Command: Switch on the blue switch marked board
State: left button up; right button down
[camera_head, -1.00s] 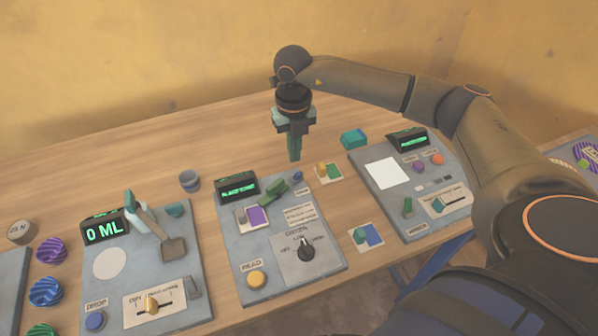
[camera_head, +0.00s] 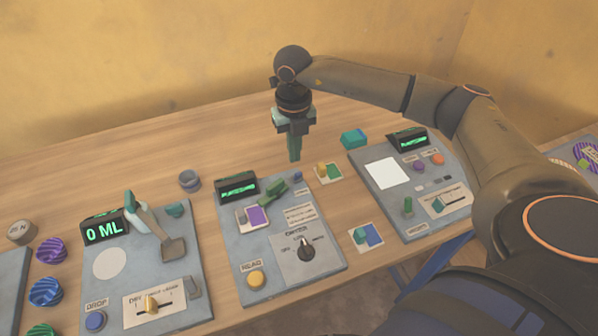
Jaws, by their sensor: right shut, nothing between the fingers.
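A small blue switch (camera_head: 297,176) sits at the back right corner of the middle panel (camera_head: 235,270). A small label (camera_head: 303,192) lies just in front of it, too small to read. I cannot tell whether this is the switch marked board. My right gripper (camera_head: 295,158) points down, shut and empty, above the table just behind the middle panel, apart from the blue switch. My left gripper is not in view.
The left panel (camera_head: 185,290) has a "0 ML" display and a lever. A teal block (camera_head: 354,137) and a card with yellow and green pieces (camera_head: 328,173) lie between the middle and right panels. A grey cup (camera_head: 189,180) stands behind. The back left table is clear.

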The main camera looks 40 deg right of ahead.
jog(key=shift+f+b, duration=1.75)
jog(key=shift+f, duration=0.75)
dwell(1.1)
jog(key=shift+r, duration=0.1)
notch_tip(320, 180, up, 7)
jog(key=p, duration=0.5)
dwell(0.3)
dwell(0.4)
